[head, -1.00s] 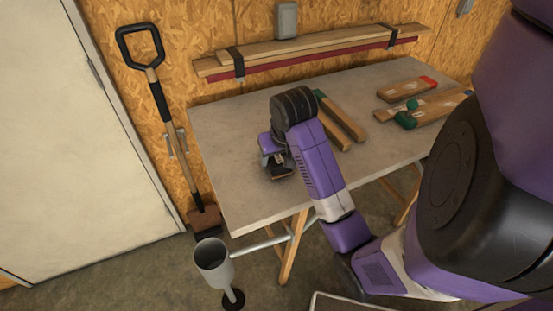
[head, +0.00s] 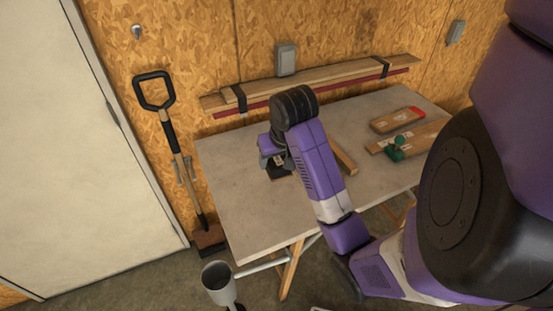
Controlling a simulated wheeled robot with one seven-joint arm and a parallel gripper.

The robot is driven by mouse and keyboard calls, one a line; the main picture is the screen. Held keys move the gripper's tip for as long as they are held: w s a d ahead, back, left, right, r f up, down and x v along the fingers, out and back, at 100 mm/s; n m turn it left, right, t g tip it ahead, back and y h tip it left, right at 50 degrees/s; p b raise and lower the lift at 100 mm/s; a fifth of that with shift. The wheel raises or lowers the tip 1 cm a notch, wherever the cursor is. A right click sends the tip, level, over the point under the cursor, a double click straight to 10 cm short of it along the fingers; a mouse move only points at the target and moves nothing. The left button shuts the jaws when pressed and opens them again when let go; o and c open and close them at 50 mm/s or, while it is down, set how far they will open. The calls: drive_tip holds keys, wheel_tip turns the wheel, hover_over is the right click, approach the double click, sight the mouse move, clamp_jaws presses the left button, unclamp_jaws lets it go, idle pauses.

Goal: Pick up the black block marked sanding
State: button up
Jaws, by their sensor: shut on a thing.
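The black block (head: 277,173) is a small dark piece at the left part of the grey table (head: 235,205). My gripper (head: 275,164) is shut on it, pointing down over the table. My purple forearm and black wrist hide part of the gripper and the block. No marking on the block can be read from here. I cannot tell for sure whether there is a gap between the block and the tabletop.
A wooden piece (head: 343,158) lies right of my forearm. Boards (head: 398,120) and a green object (head: 396,149) are at the right. Long planks (head: 320,83) are along the wall.

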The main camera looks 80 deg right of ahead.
wheel_tip(320, 180, up, 3)
drive_tip(key=shift+s+d+f+p, duration=0.1)
drive_tip(key=shift+d+f+p, duration=0.1)
drive_tip(key=shift+p, duration=0.65)
drive_tip(key=shift+w+d+r+b, duration=0.2)
drive_tip(key=shift+w+r+b, duration=0.25)
drive_tip(key=shift+r, duration=0.35)
drive_tip(key=shift+a+r, duration=0.15)
drive_tip(key=shift+r, duration=0.2)
drive_tip(key=shift+s+a, duration=0.25)
drive_tip(key=shift+s, duration=0.15)
